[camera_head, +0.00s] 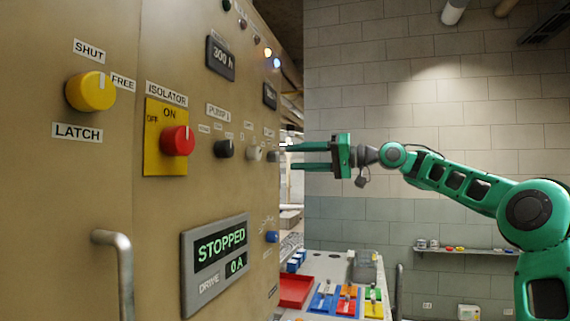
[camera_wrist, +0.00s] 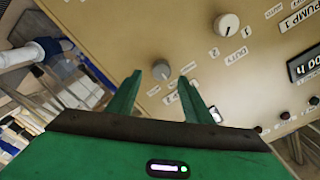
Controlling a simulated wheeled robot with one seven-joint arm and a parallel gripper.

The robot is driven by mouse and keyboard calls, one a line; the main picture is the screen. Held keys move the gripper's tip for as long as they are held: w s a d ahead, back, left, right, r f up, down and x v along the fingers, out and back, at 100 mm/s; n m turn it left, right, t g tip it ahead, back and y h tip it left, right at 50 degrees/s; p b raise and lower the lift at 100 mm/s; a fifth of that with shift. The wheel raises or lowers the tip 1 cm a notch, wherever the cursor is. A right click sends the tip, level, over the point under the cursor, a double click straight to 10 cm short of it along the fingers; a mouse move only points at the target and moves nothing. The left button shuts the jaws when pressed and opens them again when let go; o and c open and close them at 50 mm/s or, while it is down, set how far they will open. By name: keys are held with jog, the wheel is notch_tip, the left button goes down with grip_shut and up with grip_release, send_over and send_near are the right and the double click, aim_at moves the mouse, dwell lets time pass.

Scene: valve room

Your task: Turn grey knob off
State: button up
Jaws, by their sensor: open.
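The grey knob (camera_wrist: 161,69) sits on the beige panel, just beyond and between my fingertips in the wrist view. In the head view, the small grey knob (camera_head: 273,156) is near the panel's right edge, partly hidden by neighbouring parts. My gripper (camera_head: 288,157) is open, its two green fingers pointing left at the panel beside this knob. In the wrist view my gripper (camera_wrist: 158,79) has a finger on each side of the knob's outline. I cannot tell whether either finger touches it. The label below the knob is too small and tilted to read.
A cream knob (camera_wrist: 227,24) and a black knob (camera_head: 224,148) are close by on the panel. A red isolator knob (camera_head: 178,140), yellow knob (camera_head: 91,91) and metal handle (camera_head: 120,270) are further left. A blue knob (camera_head: 272,237) is below. The gripper's right side is clear.

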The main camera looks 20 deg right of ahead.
jog(key=v, duration=0.5)
jog(key=shift+s+d, duration=0.2)
jog(key=shift+d, duration=0.1)
